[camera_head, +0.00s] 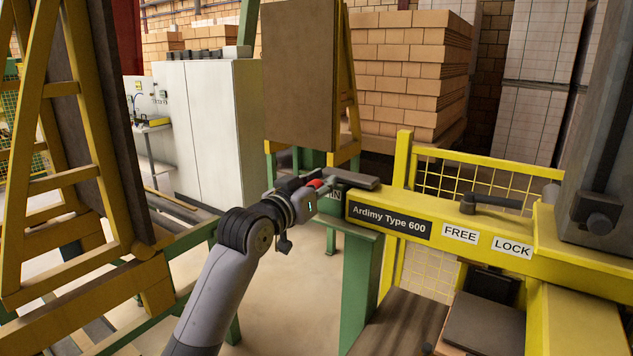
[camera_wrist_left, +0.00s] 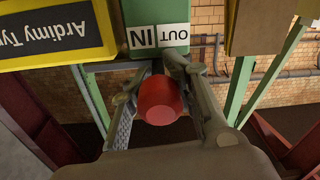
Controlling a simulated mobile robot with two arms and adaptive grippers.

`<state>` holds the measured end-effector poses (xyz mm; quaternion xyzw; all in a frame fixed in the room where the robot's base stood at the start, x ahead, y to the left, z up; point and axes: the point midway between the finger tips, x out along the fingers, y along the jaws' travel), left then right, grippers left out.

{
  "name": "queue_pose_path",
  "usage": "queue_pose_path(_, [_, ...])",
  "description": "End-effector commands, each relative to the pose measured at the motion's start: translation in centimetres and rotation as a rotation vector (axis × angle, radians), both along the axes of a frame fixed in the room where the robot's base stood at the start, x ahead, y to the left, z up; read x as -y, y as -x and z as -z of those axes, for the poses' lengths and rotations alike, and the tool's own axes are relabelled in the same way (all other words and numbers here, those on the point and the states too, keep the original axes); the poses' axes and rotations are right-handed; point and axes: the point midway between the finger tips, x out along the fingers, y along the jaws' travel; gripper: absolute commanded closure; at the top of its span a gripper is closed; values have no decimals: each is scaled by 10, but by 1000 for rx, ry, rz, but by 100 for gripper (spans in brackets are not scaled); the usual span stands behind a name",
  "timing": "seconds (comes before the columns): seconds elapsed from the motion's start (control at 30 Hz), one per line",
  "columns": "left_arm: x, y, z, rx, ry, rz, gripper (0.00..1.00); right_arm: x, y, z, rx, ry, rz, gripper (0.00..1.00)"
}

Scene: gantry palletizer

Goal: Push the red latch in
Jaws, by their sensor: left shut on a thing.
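The red latch (camera_head: 316,183) shows as a small red spot at my left gripper in the head view. In the left wrist view the red latch (camera_wrist_left: 160,102) is a round red knob between the two fingers. My left gripper (camera_head: 322,182) is shut on it, and it also shows in the left wrist view (camera_wrist_left: 160,78). An IN/OUT label (camera_wrist_left: 158,37) sits on the green post just beyond the knob. The latch's shaft is mostly hidden by the knob and fingers. My right gripper is not in view.
A yellow beam (camera_head: 480,232) marked Ardimy Type 600, with a FREE/LOCK handle (camera_head: 490,202), lies right of the gripper. A green post (camera_head: 362,290) stands below. A yellow frame (camera_head: 30,150) stands at left, with a white cabinet (camera_head: 210,125) behind. Open floor shows between.

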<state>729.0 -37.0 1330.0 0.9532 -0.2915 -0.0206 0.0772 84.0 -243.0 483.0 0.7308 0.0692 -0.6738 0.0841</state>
Motion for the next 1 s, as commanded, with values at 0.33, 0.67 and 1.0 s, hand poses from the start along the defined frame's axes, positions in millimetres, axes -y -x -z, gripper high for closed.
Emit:
queue_pose_path(0.33, [0, 0, 5, -9, -3, 0, 66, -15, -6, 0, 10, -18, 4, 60])
queue_pose_path(0.67, [-2, -1, 3, -6, -3, -2, 66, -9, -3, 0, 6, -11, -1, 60])
queue_pose_path(1.0, [-27, 35, 4, -4, -2, -3, 66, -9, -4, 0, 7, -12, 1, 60])
